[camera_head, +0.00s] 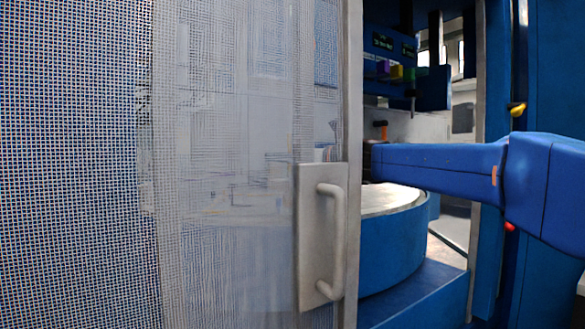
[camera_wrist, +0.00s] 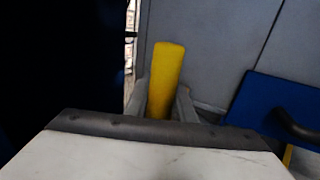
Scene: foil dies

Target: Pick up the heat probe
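In the wrist view a yellow rounded bar (camera_wrist: 166,75), which looks like the heat probe's handle, stands up between the two grey fingers of my gripper (camera_wrist: 165,98). The fingers lie against it on both sides, so my gripper looks shut on it. The bar's lower end is hidden behind the dark edge of the gripper body. I cannot make out the probe there.
A mesh door (camera_head: 225,120) with a grey handle (camera_head: 331,240) fills the left of the head view. Behind its edge stands a blue round table (camera_head: 395,245) with a pale top. A small orange piece (camera_head: 381,131) shows above my arm. Blue panels stand at the right.

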